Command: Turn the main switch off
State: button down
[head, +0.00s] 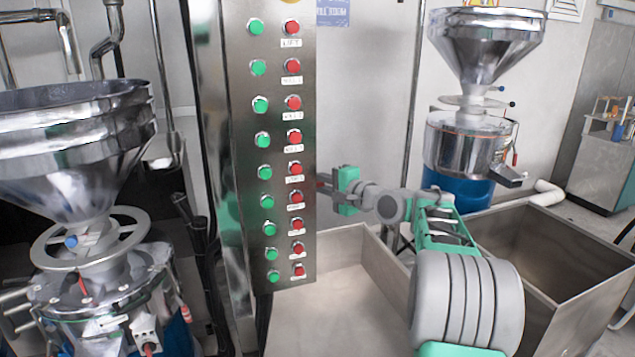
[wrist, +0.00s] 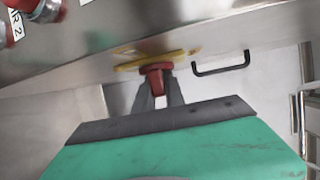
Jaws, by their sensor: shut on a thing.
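The main switch (wrist: 157,70) is a red knob on a yellow plate (wrist: 128,67), on a metal face of the control cabinet in the wrist view. My gripper (wrist: 158,88) is shut on the knob, with one dark finger on each side of its red handle. The handle points down the picture, toward my gripper's palm. In the head view my gripper (head: 326,184) reaches the right side of the control cabinet (head: 235,190); the knob's turn angle cannot be told there.
Green and red buttons (head: 293,103) run down the cabinet front. A black handle (wrist: 222,69) sits beside the switch. A steel trough (head: 335,300) lies below my arm. Grinders with funnel hoppers stand at left (head: 75,150) and right (head: 485,45).

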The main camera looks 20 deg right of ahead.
dwell(0.3)
jog(key=shift+f+b, duration=0.3)
jog(key=shift+b, duration=0.3)
jog(key=shift+f+t+b, duration=0.1)
jog(key=shift+t+b, duration=0.2)
jog(key=shift+b, duration=0.9)
jog(key=shift+r+n+t+y, duration=0.3)
jog(key=shift+r, duration=0.1)
jog(key=c, duration=1.4)
grip_release()
